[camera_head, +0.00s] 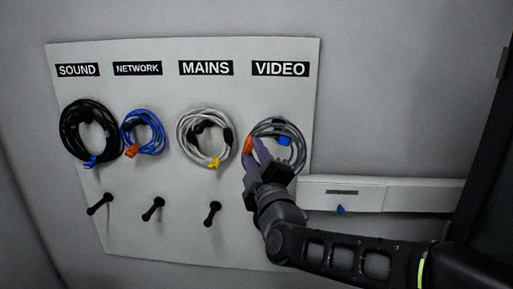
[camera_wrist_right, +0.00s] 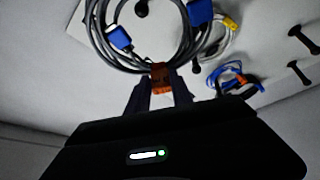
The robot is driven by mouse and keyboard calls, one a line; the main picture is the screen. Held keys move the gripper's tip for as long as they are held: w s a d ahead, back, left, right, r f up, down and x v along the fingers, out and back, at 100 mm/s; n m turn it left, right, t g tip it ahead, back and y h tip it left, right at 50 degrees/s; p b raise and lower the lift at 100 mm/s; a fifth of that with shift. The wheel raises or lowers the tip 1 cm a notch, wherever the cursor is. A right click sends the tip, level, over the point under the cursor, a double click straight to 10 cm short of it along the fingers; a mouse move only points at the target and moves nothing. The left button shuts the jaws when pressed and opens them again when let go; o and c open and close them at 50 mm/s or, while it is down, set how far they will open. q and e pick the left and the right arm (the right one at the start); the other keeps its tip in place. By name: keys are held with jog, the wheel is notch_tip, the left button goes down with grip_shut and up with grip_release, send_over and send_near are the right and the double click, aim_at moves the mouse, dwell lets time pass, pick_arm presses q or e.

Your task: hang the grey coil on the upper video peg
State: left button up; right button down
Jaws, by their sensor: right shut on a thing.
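The grey coil (camera_head: 262,129) is in front of the board (camera_head: 262,225) under the VIDEO label (camera_head: 280,69). It has blue connectors (camera_head: 284,141) and an orange tie (camera_head: 248,146). My right gripper (camera_head: 256,158) is shut on the coil at its lower edge, by the orange tie, which shows between the fingers in the right wrist view (camera_wrist_right: 161,78). In that view a dark peg end (camera_wrist_right: 141,8) shows inside the coil's opening. I cannot tell whether the coil is around the peg or only in front of it. My left gripper is not in view.
A black coil (camera_head: 66,145), a blue coil (camera_head: 158,130) and a white coil (camera_head: 181,137) hang under SOUND, NETWORK and MAINS. Empty lower pegs (camera_head: 100,204) (camera_head: 153,209) (camera_head: 212,213) stick out below them. A white ledge (camera_head: 410,195) runs right of the board.

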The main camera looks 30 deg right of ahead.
jog(key=shift+s+d+r, duration=0.1)
jog(key=shift+s+r, duration=0.1)
jog(key=shift+r, duration=0.25)
jog(key=w+d+f+b, duration=0.2)
jog(key=w+d, duration=0.4)
jog(key=w, duration=0.1)
jog(key=w+d+f+b, duration=0.3)
jog(key=w+d, duration=0.2)
jog(key=w, duration=0.3)
jog(key=shift+d+f, duration=0.15)
jog(key=shift+d, duration=0.2)
dwell(1.4)
jog(key=shift+w, duration=0.1)
